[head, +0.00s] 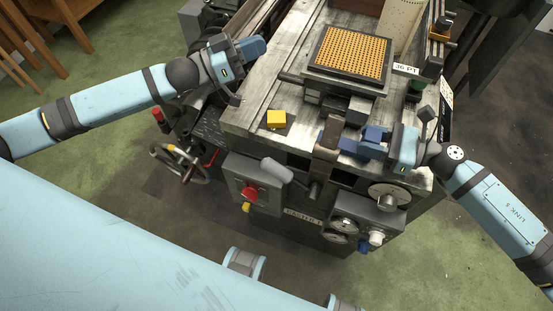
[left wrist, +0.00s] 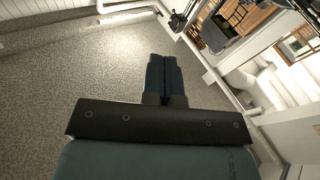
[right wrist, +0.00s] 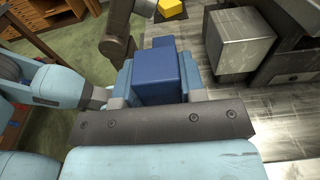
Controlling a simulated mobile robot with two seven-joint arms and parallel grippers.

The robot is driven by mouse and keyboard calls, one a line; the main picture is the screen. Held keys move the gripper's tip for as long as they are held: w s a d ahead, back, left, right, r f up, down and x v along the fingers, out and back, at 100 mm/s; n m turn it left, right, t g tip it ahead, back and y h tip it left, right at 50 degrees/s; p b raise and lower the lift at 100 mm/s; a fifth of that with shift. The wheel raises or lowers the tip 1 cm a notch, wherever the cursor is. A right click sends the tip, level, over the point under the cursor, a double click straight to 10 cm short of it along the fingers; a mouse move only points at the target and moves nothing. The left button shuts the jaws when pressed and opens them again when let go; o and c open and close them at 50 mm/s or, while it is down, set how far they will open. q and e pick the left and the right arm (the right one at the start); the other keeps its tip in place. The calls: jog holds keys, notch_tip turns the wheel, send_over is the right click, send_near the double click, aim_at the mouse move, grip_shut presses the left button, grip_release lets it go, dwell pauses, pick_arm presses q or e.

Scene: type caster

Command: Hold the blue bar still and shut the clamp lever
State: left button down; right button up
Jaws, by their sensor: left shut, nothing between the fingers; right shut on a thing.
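The blue bar (head: 348,146) is at the front right of the machine top. My right gripper (head: 374,143) is shut on it; in the right wrist view the blue block (right wrist: 157,78) sits between the two fingers. A dark grey upright piece (head: 331,131) stands just left of the bar. A lever with a pale grey rounded handle (head: 276,169) sticks out left at the machine's front; I take it for the clamp lever. My left gripper (head: 254,47) is shut and empty above the machine's back left, well away from the lever. Its closed fingers (left wrist: 163,76) show in the left wrist view.
A yellow block (head: 277,118) lies on the machine top (head: 250,110). An orange type grid (head: 352,52) in a dark frame stands behind the bar. The air left of the lever is clear.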

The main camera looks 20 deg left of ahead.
pick_arm(q)
jog(key=w+d+y, duration=0.1)
jog(key=d+y, duration=0.1)
jog(key=d, duration=0.2)
jog(key=m+g+y, duration=1)
jog(key=g+y, duration=0.2)
jog(key=y, duration=0.1)
send_over(278, 170)
jog(key=s+d, duration=0.1)
jog(key=d, duration=0.1)
notch_tip(278, 170, down, 12)
jog(key=shift+w+a+f, duration=0.2)
jog(key=shift+a+f, duration=0.65)
jog(key=shift+f, duration=0.15)
jog(key=shift+w+a+f, duration=0.15)
jog(key=shift+a+f, duration=0.1)
jog(key=shift+f, duration=0.3)
jog(key=shift+a+h, duration=0.1)
jog(key=shift+h, duration=0.2)
